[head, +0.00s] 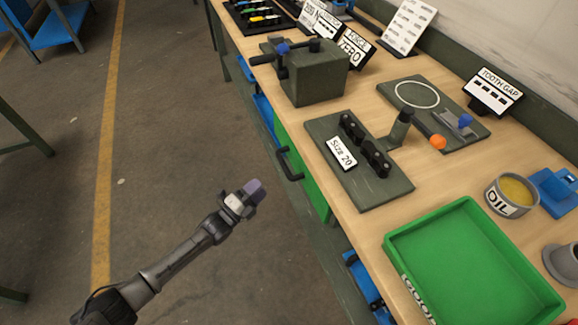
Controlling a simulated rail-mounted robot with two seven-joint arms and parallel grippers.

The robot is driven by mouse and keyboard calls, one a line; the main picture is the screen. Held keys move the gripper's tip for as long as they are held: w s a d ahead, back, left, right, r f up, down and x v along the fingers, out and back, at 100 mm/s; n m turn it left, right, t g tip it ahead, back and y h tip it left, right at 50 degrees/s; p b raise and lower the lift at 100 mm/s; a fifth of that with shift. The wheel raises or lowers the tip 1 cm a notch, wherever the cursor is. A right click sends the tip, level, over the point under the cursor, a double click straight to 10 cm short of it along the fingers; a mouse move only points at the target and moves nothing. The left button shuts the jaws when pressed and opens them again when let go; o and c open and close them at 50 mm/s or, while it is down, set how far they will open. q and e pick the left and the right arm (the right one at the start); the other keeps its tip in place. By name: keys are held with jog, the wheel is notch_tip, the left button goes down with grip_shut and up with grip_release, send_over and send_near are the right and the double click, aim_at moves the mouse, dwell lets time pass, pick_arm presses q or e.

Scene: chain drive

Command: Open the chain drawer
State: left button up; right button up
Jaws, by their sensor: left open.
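Under the front edge of the workbench there is a green drawer front (313,191) with a black bar handle (287,165). It looks flush with the bench, so the drawer appears closed. No label for a chain drawer is readable on it. My left gripper (253,190) is open and empty, over the floor to the left of the handle and apart from it. Its fingertips point toward the bench. My right gripper is not in view.
The wooden bench top (352,212) holds a green tray (470,265), a "Size 20" plate (376,196), a dark green block fixture (313,75) and an oil pot (507,196). Blue parts (362,278) show below the bench. The floor (180,120) to the left is clear.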

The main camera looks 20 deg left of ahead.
aim_at(283, 163)
pick_arm(q)
jog(key=b+x, duration=0.4)
jog(key=x, duration=0.7)
jog(key=shift+w+d+r, duration=0.1)
jog(key=shift+w, duration=0.2)
grip_shut()
